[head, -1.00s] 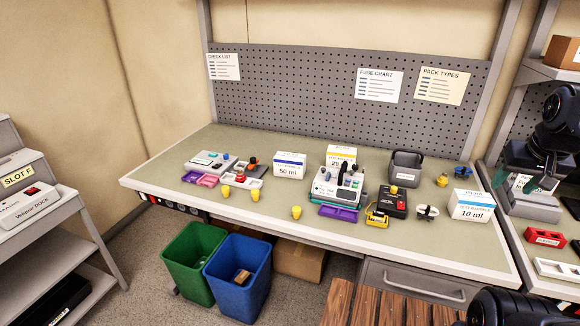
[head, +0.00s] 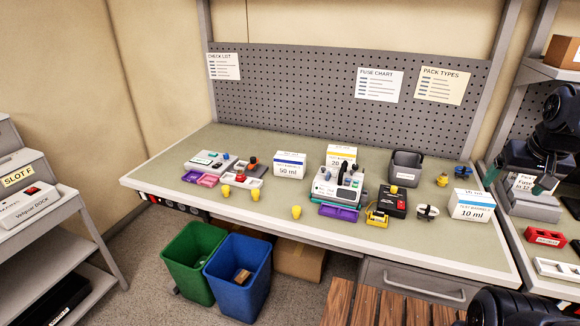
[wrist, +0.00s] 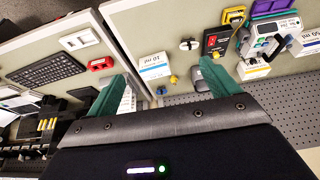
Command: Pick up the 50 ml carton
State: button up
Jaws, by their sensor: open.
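The 50 ml carton (head: 290,166) is a white box with a blue band, standing upright on the workbench left of the middle. What looks like the same carton (wrist: 309,40) is cut off at the right edge of the wrist view. My gripper (head: 523,174) is at the far right in the head view, in front of the right-hand shelving, far from the carton. Its two green fingers (wrist: 163,75) are spread apart in the wrist view with nothing held between them.
On the bench (head: 240,150), a 20 carton (head: 341,154), a pump device (head: 338,187), a grey bin (head: 405,167) and a 10 ml carton (head: 470,205) stand between the carton and my gripper. Yellow pieces (head: 296,212) sit along the front. A pegboard (head: 310,90) closes the back.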

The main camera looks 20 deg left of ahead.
jog(key=w+a+r+n+g, duration=0.1)
jog(key=w+a+r+n, duration=0.3)
jog(key=w, duration=0.5)
jog(key=w+a+r+n, duration=0.2)
jog(key=w+a+r, duration=0.1)
jog(key=w+a, duration=0.4)
jog(key=w+a+f+n+g, duration=0.2)
jog(key=w+a+n, duration=0.2)
jog(key=w+a, duration=1.05)
jog(key=n+g, duration=0.2)
jog(key=n, duration=0.7)
send_over(290, 156)
notch_tip(290, 156, down, 22)
jog(key=shift+w+d+r, duration=0.1)
jog(key=shift+r, duration=0.1)
jog(key=shift+a+f, duration=0.25)
jog(key=shift+f, duration=0.2)
notch_tip(290, 156, down, 10)
jog(key=shift+d+f, duration=0.15)
jog(key=c, duration=1.3)
